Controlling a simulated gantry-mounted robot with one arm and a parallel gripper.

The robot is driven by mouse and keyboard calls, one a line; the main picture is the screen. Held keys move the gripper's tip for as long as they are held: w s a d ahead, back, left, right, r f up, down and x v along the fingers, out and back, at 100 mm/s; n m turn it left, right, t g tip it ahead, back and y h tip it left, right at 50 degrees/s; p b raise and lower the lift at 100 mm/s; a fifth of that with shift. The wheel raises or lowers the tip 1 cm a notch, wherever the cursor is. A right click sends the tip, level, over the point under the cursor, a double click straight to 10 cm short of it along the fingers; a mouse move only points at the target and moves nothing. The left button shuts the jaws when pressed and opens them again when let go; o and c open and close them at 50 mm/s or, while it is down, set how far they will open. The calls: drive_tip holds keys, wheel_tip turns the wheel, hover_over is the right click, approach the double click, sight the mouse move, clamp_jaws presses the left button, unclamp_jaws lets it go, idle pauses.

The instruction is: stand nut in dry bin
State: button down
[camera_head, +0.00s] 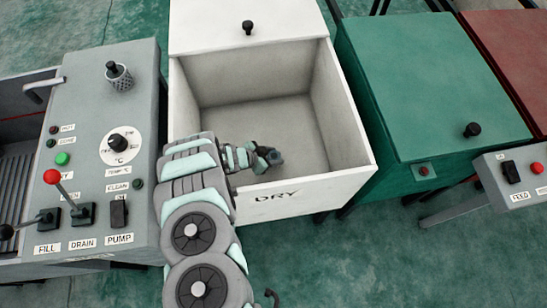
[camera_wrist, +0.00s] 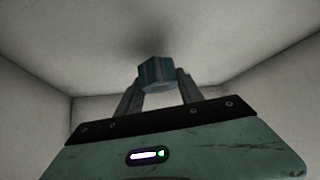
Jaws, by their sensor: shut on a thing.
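The dry bin (camera_head: 345,148) is a white open box marked DRY on its front, with its lid raised at the back. My gripper (camera_head: 268,156) reaches over the bin's left wall and is inside the bin. In the wrist view my gripper (camera_wrist: 160,88) is shut on a blue-grey nut (camera_wrist: 157,72). The nut shows as a small dark piece (camera_head: 275,157) at the gripper's tip in the head view. A soft dark shadow lies on the bin floor (camera_wrist: 150,40) beyond the nut. I cannot tell whether the nut touches the floor.
A grey control panel (camera_head: 85,150) with levers and knobs stands to the left. The bin floor around the gripper looks empty.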

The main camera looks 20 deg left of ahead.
drive_tip(key=shift+w+r, duration=0.15)
drive_tip(key=shift+r, duration=0.05)
drive_tip(key=shift+f+p, duration=0.35)
drive_tip(key=shift+p, duration=0.15)
drive_tip(key=shift+f, duration=0.1)
drive_tip(key=shift+f, duration=0.2)
drive_tip(key=c, duration=0.7)
unclamp_jaws()
drive_tip(key=shift+c, duration=0.2)
drive_tip(key=shift+r, duration=0.2)
